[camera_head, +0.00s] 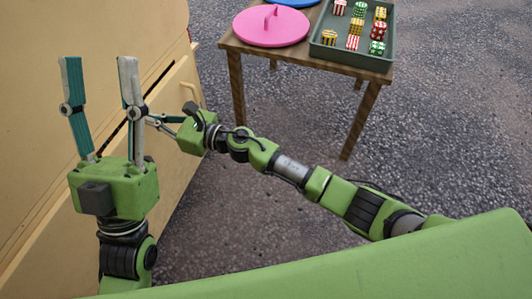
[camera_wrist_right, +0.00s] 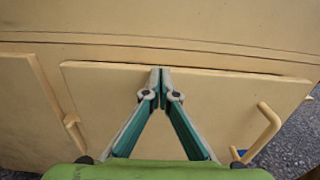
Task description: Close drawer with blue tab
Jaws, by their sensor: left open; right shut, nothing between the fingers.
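The drawer front (camera_wrist_right: 215,100) is a pale cream panel in the right wrist view, with a bar handle (camera_wrist_right: 268,130) at its right side. A small blue tab (camera_wrist_right: 236,154) shows beside the foot of that handle. A thin dark gap runs along the panel's top edge; how far the drawer stands out is hard to tell. My right gripper (camera_wrist_right: 160,70) is shut and empty, its tips at the upper middle of the panel, touching or very close. In the head view, my left gripper (camera_head: 99,62) is open, empty and upright in front of the cabinet, partly hiding the right fingertips.
A second cream panel (camera_wrist_right: 30,110) with its own handle (camera_wrist_right: 73,130) is left of the drawer. A wooden table (camera_head: 240,50) stands right of the cabinet (camera_head: 100,25), bearing a pink lid (camera_head: 270,32) and a green tray (camera_head: 345,56) of striped and dotted tubs. Open asphalt (camera_head: 450,130) lies right.

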